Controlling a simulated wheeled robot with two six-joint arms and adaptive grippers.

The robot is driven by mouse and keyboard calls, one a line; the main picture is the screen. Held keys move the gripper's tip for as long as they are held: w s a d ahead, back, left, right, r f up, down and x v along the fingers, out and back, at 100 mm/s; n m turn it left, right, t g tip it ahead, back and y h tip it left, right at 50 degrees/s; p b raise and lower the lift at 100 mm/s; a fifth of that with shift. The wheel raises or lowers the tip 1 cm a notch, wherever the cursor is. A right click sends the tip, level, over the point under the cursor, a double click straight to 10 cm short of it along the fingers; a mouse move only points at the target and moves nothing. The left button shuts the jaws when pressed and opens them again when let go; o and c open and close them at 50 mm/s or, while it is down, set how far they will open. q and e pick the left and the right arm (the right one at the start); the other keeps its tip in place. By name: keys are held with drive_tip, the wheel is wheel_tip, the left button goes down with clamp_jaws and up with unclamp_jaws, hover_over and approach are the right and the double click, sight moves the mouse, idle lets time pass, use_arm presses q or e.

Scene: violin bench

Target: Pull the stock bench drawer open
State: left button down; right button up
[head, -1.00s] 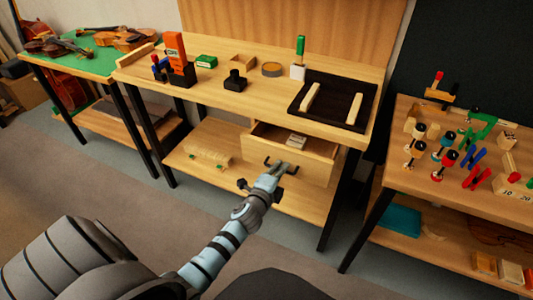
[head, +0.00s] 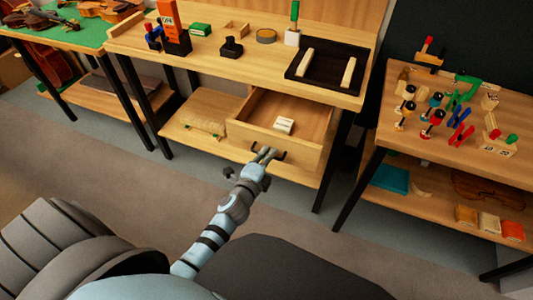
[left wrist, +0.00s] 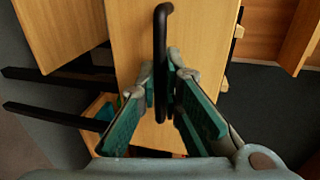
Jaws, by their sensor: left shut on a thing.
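The stock bench (head: 200,52) has a wooden drawer (head: 305,154) under its top, standing well out from the bench. A small pale block (head: 284,125) lies inside the drawer. The drawer's dark bar handle (head: 282,155) is on its front. My left gripper (head: 266,156) is at that handle, shut on it. In the left wrist view the dark handle (left wrist: 160,50) runs between the two green-padded fingers (left wrist: 166,105), in front of the drawer front (left wrist: 130,35). My right gripper is not in view.
A black tray (head: 300,72) sits on the bench top. A tool table (head: 400,85) stands to the right, with open floor (head: 100,190) in front.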

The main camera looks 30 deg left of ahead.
use_arm(q)
drive_tip(key=c, duration=2)
unclamp_jaws()
drive_tip(key=v, duration=1.2)
drive_tip(key=s+f+n+g, duration=0.3)
drive_tip(key=s+f+n, duration=0.2)
drive_tip(key=f, duration=0.5)
drive_tip(key=s+f+n+g, duration=0.3)
drive_tip(key=s+f+n, duration=0.15)
drive_tip(key=f, duration=0.55)
drive_tip(key=s+a+f+n+g+p, duration=0.1)
drive_tip(key=s+f+n+g, duration=0.1)
drive_tip(key=s+f, duration=0.2)
drive_tip(key=s+a+f+n+g+p, duration=0.1)
drive_tip(key=s+f, duration=0.4)
drive_tip(key=s, duration=0.6)
drive_tip(key=s+a+f+n+g, duration=0.1)
drive_tip(key=s+f+n+g, duration=0.3)
drive_tip(key=s, duration=0.4)
drive_tip(key=shift+s+a+f+g+h+p, duration=0.2)
drive_tip(key=shift+f+g+h+p, duration=0.2)
drive_tip(key=shift+g, duration=0.3)
